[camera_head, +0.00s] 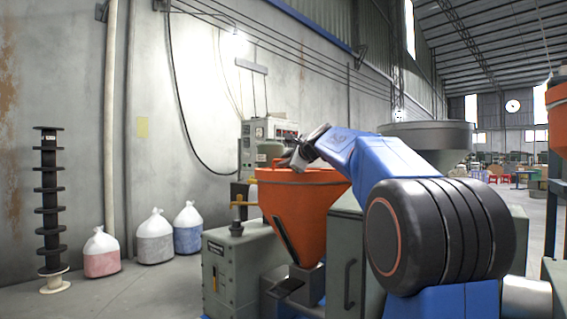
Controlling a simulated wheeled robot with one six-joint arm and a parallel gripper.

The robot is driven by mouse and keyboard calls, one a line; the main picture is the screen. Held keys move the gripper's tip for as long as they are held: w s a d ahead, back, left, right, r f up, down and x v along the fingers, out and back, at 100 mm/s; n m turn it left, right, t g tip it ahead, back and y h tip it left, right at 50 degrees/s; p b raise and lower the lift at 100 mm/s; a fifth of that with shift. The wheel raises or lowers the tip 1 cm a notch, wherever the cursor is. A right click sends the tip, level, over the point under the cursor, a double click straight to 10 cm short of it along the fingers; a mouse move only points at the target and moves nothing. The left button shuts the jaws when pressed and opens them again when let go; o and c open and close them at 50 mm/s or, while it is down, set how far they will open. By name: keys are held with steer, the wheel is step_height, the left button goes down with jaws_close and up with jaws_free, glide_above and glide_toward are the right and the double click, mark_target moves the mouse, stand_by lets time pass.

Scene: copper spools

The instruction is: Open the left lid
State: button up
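An orange funnel-shaped hopper (300,218) stands on a grey machine in the middle of the view. Its flat orange lid (275,175) appears to lie level across the top. My gripper (288,160), at the end of my blue arm, is just above the lid near its back middle. I cannot tell whether it touches the lid. The fingers are small and partly merge with the background, so their opening is unclear. My arm hides the right side of the hopper top.
A grey round hopper (430,132) stands behind my arm. A grey control box (262,135) is behind the lid. Filled sacks (155,238) and a black spool stack (49,200) stand along the left wall. Another orange hopper (557,120) is at the right edge. Floor at lower left is clear.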

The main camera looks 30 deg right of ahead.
steer(key=shift+w+f, duration=0.1)
steer(key=shift+w, duration=0.5)
jaws_close()
